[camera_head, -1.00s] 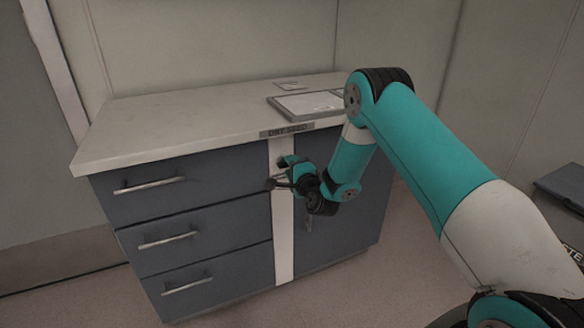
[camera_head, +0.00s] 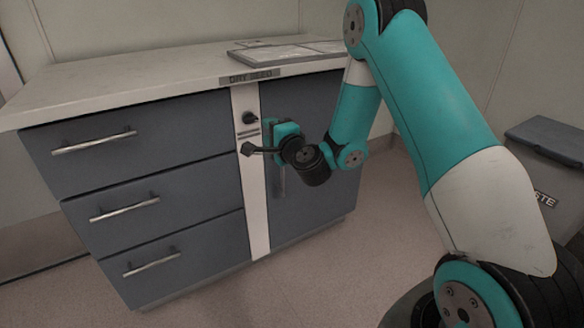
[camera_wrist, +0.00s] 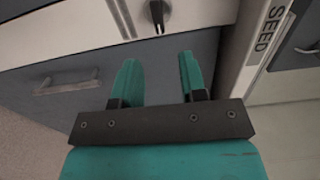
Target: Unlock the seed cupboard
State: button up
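The seed cupboard (camera_head: 315,110) has a dark blue-grey door on its right side, with a "DRY SEED" label (camera_head: 252,76) on the countertop edge. A white vertical strip (camera_head: 254,205) between drawers and door carries a small dark lock knob (camera_head: 250,118). In the wrist view the knob (camera_wrist: 157,13) is at the top centre, beyond my fingertips. My gripper (camera_wrist: 158,62) is open with nothing between its two teal fingers. In the head view my gripper (camera_head: 270,130) is just right of the knob, apart from it, partly covering the strip's edge and door.
Several drawers with bar handles (camera_head: 95,143) fill the cupboard's left side. A door handle (camera_head: 282,181) hangs below my gripper. A flat tray (camera_head: 285,52) lies on the countertop (camera_head: 130,87). A grey waste bin (camera_head: 548,150) stands at right. Floor in front is clear.

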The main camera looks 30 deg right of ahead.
jog(key=s+b, duration=0.9)
jog(key=s, duration=0.1)
jog(key=shift+b, duration=0.3)
jog(key=s+a+r+n+g+y+p, duration=0.1)
jog(key=s+a+n+g+y+p, duration=0.1)
jog(key=s+a+n+g+y, duration=0.45)
jog(key=s+a+n+g+y+p, duration=0.1)
jog(key=s+a+n+g+y, duration=0.2)
jog(key=a+n, duration=0.7)
jog(key=s+r+n+g+h+p, duration=0.1)
jog(key=s+n+g+h+p, duration=0.3)
jog(key=s+n+g, duration=0.9)
jog(key=s+r+m+t+p, duration=0.2)
jog(key=r+p, duration=1.6)
jog(key=r, duration=0.1)
jog(key=s+r+m+t+h+p, duration=0.1)
jog(key=s+r+m+t+p, duration=0.1)
jog(key=r+p, duration=1.6)
jog(key=shift+s+d+r, duration=0.15)
jog(key=shift+d+r, duration=0.05)
jog(key=shift+r, duration=0.2)
